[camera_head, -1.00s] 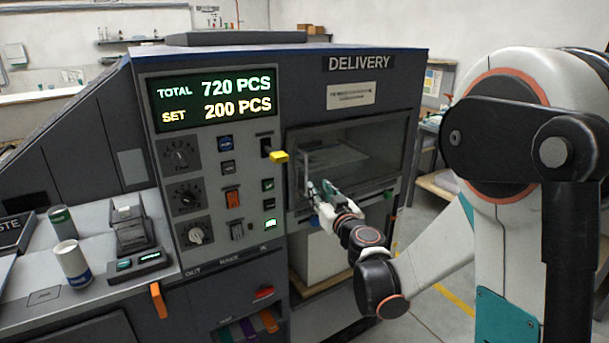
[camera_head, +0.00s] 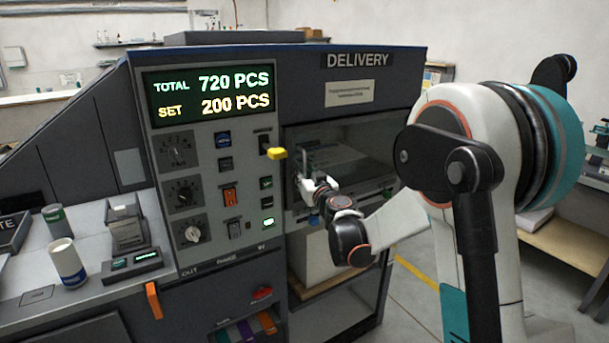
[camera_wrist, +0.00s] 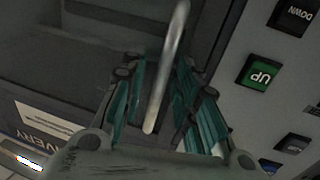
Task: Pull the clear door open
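The clear door (camera_head: 365,150) is a see-through panel in the front of the grey machine, below the word DELIVERY. It looks shut in its frame. Its pale upright handle (camera_head: 299,160) is at the door's left side. My gripper (camera_head: 310,184) is at that handle, partly hidden by its own wrist. In the wrist view, the metal handle bar (camera_wrist: 172,60) runs between the teal fingers of my gripper (camera_wrist: 160,88). The fingers stand apart on either side of the bar, with gaps showing; I see no firm grip on it.
A control panel with knobs and buttons (camera_head: 230,196) is left of the door. A green UP button (camera_wrist: 261,74) is close right of my gripper in the wrist view. Open floor lies right of the machine.

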